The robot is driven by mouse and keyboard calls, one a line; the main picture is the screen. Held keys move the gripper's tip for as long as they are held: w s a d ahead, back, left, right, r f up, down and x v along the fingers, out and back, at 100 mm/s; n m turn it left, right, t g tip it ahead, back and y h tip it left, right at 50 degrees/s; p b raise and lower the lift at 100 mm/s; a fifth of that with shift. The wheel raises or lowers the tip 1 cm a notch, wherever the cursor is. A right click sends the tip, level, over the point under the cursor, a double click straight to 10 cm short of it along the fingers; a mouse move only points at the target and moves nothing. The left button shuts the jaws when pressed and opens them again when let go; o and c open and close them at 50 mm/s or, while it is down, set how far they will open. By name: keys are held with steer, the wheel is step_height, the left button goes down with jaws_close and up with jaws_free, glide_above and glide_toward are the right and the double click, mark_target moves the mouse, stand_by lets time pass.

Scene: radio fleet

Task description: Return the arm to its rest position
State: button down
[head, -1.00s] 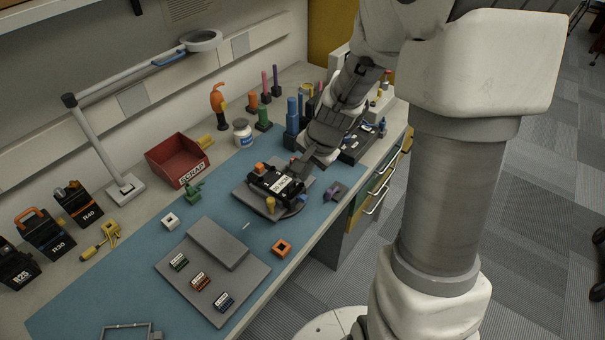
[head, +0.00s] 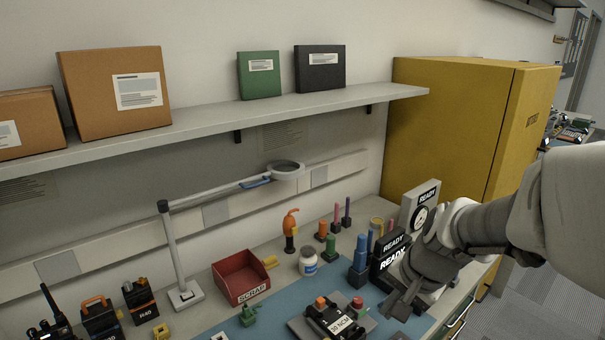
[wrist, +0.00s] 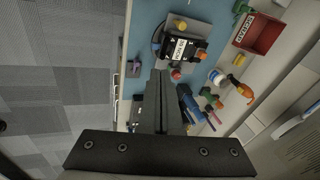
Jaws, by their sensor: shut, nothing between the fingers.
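My gripper (head: 400,305) is at the right of the head view, above the right end of the bench. Its fingers (wrist: 162,80) are together and empty in the wrist view, pointing out over the bench. The radio also shows in the wrist view (wrist: 180,46), beyond the fingertips. My gripper is apart from it. My white arm reaches in from the right edge of the head view.
A red SCRAP bin (head: 240,279), a white bottle (head: 308,262) and blue posts (head: 358,265) stand on the bench. Black READY boxes (head: 392,258) stand close behind my gripper. A lamp (head: 175,250) stands left. A shelf (head: 215,115) holds boxes; a yellow cabinet (head: 455,120) stands behind.

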steer(key=s+a+r+n+t+h, duration=0.1)
steer(key=s+a+r+n+t, duration=0.1)
steer(key=s+r+n, duration=0.7)
steer(key=shift+s+a+h, duration=0.3)
steer(key=shift+s+a, duration=0.55)
steer(key=shift+s, duration=0.95)
steer(key=shift+r, duration=0.1)
